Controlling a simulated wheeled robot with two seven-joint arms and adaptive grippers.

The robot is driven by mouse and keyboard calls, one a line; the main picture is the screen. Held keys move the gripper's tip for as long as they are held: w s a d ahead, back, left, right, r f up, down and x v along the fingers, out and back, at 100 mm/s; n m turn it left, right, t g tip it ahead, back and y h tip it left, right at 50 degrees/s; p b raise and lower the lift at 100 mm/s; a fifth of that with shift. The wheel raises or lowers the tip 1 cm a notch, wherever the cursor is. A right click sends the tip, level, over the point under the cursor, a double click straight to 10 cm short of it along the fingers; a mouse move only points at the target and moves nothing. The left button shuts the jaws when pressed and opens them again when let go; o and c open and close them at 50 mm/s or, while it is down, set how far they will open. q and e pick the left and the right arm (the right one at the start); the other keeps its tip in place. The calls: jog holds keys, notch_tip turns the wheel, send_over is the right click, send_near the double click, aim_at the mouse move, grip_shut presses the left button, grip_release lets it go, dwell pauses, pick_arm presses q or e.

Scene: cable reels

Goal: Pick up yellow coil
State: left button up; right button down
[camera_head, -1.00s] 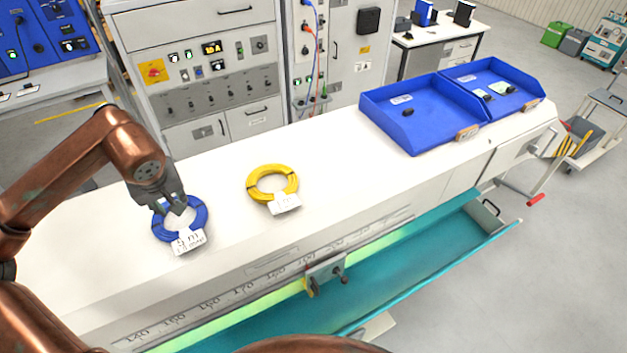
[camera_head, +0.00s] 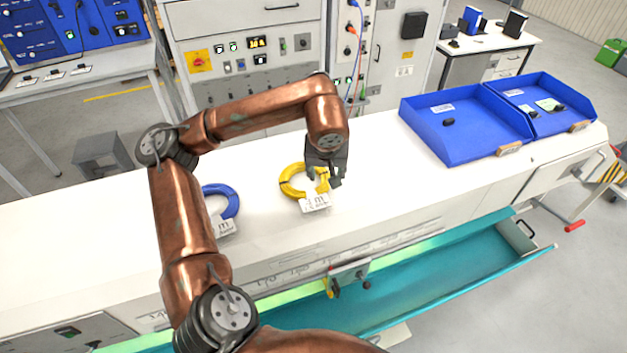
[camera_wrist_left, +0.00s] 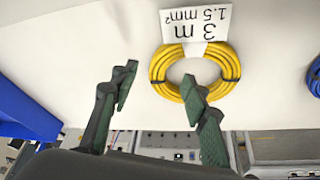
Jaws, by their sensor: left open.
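The yellow coil (camera_head: 291,184) lies flat on the white workbench with a white label at its front. In the left wrist view the yellow coil (camera_wrist_left: 232,68) carries a label reading 3 m, 1.5 mm². My left gripper (camera_head: 326,180) is over the coil's right side. In the wrist view the left gripper (camera_wrist_left: 157,88) is open. One fingertip is over the coil's ring near its opening and the other is outside the ring, with part of the ring between them. Whether the fingers touch the coil cannot be told. My right gripper is not in view.
A blue coil (camera_head: 228,203) lies left of the yellow one, partly hidden by my arm. Two blue trays (camera_head: 462,145) stand at the bench's right end. The white bench top (camera_head: 385,185) is clear between coil and trays. Control cabinets (camera_head: 225,25) stand behind.

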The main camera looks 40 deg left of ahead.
aim_at(325, 180)
pick_arm(q)
jog(key=x, duration=0.3)
jog(key=p+x, duration=0.1)
jog(key=x, duration=0.2)
jog(key=shift+w+a+f, duration=0.1)
jog(key=shift+w+a, duration=0.2)
jog(key=shift+c, duration=0.6)
grip_shut()
